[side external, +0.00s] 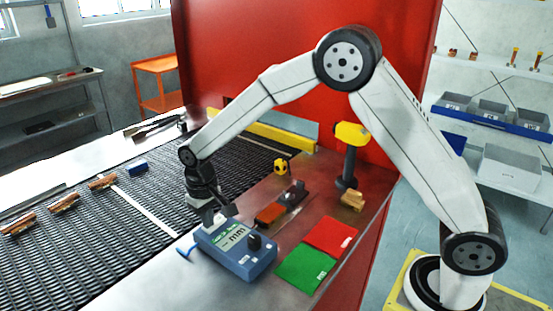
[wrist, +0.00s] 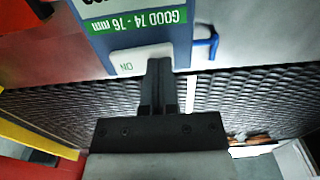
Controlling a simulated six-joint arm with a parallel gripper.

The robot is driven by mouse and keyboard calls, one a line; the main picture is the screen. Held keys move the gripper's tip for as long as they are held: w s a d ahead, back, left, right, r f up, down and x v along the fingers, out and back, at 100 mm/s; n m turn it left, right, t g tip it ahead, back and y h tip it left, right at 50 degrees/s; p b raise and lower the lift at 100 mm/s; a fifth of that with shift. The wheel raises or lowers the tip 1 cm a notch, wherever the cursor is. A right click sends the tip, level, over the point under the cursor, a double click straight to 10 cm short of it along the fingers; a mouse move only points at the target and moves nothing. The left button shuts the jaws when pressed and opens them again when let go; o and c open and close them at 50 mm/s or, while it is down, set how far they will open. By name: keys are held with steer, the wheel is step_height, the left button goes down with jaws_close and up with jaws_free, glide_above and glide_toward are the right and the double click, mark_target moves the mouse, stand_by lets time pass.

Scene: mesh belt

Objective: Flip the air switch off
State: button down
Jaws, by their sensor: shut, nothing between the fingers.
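A pale switch plate (wrist: 140,61) marked "ON" sits at the box's near edge. My gripper (wrist: 158,66) is shut and empty, its fingertips over the right end of this plate. I cannot tell whether they touch it. In the side view my gripper (side external: 211,216) is at the box's back left corner, hiding the switch.
A blue hook-like part (side external: 186,252) sticks out at the box's left. Red (side external: 330,236) and green (side external: 304,268) mats lie to the right. A black and orange device (side external: 272,213) lies behind the box. Brown parts (side external: 103,182) and a blue block (side external: 138,168) lie on the mesh belt (side external: 90,245).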

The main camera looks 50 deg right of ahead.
steer(key=shift+r, duration=3.5)
steer(key=shift+s+d, duration=0.4)
steer(key=shift+d, duration=0.05)
steer(key=shift+t, duration=0.7)
steer(key=s+d, duration=0.2)
steer(key=s+d+f, duration=0.1)
steer(key=s, duration=0.2)
steer(key=s+d, duration=0.2)
steer(key=s, duration=0.1)
steer(key=shift+d+f, duration=0.3)
steer(key=shift+f, duration=0.1)
steer(key=shift+t, duration=0.6)
steer(key=s+d+f, duration=0.1)
steer(key=s, duration=0.2)
steer(key=s+d+f, duration=0.1)
steer(key=s, duration=0.3)
steer(key=s+d+f, duration=0.1)
steer(key=s+d, duration=0.1)
steer(key=s, duration=0.2)
steer(key=shift+s+d, duration=0.1)
steer(key=shift+s, duration=0.05)
